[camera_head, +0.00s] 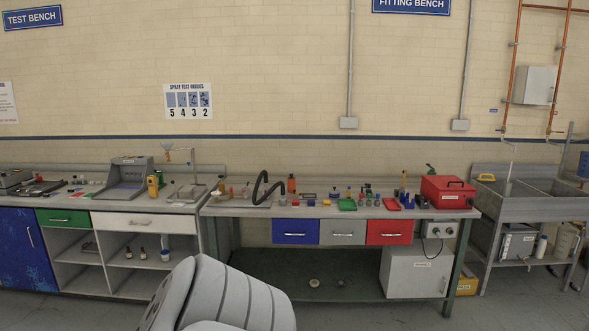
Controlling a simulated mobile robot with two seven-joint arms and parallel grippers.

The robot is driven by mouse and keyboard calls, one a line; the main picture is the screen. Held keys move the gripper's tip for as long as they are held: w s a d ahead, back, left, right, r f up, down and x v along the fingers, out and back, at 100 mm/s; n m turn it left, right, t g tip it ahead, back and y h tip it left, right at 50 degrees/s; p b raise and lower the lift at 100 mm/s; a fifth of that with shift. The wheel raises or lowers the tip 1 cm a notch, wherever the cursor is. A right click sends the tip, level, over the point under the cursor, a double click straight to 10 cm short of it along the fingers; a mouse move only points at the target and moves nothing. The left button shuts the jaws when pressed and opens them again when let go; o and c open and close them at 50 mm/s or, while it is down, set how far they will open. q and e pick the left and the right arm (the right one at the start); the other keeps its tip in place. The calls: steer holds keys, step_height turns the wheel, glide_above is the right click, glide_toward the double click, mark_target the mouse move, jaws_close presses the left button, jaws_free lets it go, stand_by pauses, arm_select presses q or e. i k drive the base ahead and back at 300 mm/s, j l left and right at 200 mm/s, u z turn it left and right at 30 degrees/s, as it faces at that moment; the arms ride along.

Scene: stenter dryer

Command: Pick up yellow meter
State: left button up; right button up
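A small upright yellow device (153,186) stands on the left bench, just right of a grey tray-like apparatus; it looks like a handheld meter. A second yellow item with a dark patch (486,177) lies at the left rim of the sink unit on the right; it could also be a meter, and it is too small to tell. Neither of my grippers is in view. A pale grey ribbed link, which looks like part of my own arm, fills the bottom centre and is far from both yellow items.
The left bench (115,204) holds the grey apparatus (126,175) and a stand with a funnel. The middle bench (258,210) carries a black hose, many small parts and a red case (447,191). A sink unit (535,208) stands at right. Floor before the benches looks clear.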

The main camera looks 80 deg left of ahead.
mark_target(153, 187)
steer(key=j+u, duration=0.1)
steer(key=u, duration=1.6)
steer(key=i+j+u, duration=0.1)
steer(key=j+u, duration=0.3)
steer(key=i+j+u, duration=0.15)
steer(key=j+u, duration=0.25)
steer(key=i+j+u, duration=0.2)
steer(key=j+u, duration=0.15)
steer(key=i+j+u, duration=0.25)
steer(key=u, duration=0.15)
steer(key=i+j+u, duration=0.7)
steer(key=i, duration=0.35)
steer(key=i+u, duration=0.3)
steer(key=i, duration=0.35)
steer(key=i+z, duration=0.15)
steer(key=i, duration=0.3)
steer(key=i+j+z, duration=0.1)
steer(key=i, duration=0.4)
steer(key=i+j+z, duration=0.15)
steer(key=i, duration=0.3)
steer(key=i+j+z, duration=0.15)
steer(key=i, duration=0.3)
steer(key=i+j+z, duration=0.1)
steer(key=i+j, duration=0.2)
steer(key=i, duration=0.15)
steer(key=z, duration=0.7)
